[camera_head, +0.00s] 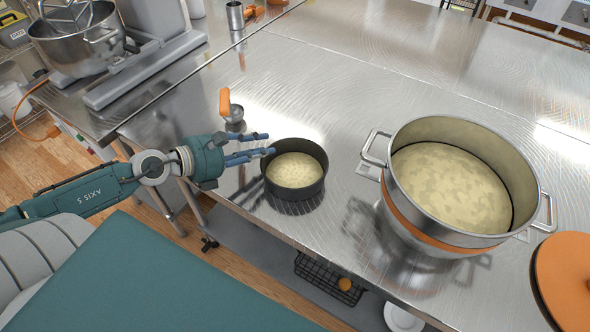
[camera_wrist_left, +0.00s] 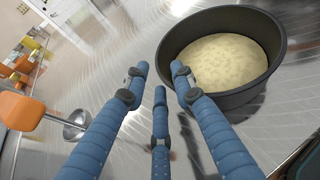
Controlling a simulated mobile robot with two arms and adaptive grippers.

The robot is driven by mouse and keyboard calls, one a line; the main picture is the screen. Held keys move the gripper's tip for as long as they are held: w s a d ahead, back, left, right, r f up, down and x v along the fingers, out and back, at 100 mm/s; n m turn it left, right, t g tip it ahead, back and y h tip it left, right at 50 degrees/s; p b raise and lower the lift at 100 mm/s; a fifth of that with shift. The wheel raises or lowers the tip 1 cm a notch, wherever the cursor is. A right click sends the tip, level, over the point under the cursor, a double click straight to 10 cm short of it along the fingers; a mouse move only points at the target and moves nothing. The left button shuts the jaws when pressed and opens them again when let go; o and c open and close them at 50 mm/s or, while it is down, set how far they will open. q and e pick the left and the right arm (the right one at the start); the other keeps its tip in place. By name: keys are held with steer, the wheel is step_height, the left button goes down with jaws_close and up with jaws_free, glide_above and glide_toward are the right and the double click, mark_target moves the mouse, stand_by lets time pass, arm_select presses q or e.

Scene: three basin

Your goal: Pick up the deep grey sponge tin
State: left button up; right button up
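The deep grey sponge tin (camera_head: 296,188) stands upright on the steel table, with pale speckled batter inside. It also shows in the left wrist view (camera_wrist_left: 262,88), at the upper right. My left gripper (camera_head: 262,145) is just left of the tin, its blue fingers pointing at the rim. In the left wrist view the fingers (camera_wrist_left: 158,85) are spread and nothing is between them. One fingertip is close to the tin's wall; I cannot tell whether it touches. My right gripper is not in view.
A large steel pot (camera_head: 450,235) with two handles and pale contents stands right of the tin. An orange-handled scoop (camera_head: 234,122) is behind my left gripper. An orange round lid (camera_head: 563,280) lies at the right edge. A stand mixer (camera_head: 80,35) is at the upper left. The table behind the tin is clear.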

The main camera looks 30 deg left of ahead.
arm_select(q)
steer(key=shift+w+d+p, duration=0.2)
steer(key=shift+w+p, duration=0.15)
steer(key=shift+w, duration=0.15)
steer(key=p+x, duration=0.1)
steer(key=x, duration=0.2)
steer(key=shift+w+d+f, duration=0.15)
steer(key=shift+w, duration=0.1)
steer(key=shift+d+f, duration=0.1)
steer(key=shift+f, duration=0.05)
jaws_close()
steer(key=shift+w, duration=0.1)
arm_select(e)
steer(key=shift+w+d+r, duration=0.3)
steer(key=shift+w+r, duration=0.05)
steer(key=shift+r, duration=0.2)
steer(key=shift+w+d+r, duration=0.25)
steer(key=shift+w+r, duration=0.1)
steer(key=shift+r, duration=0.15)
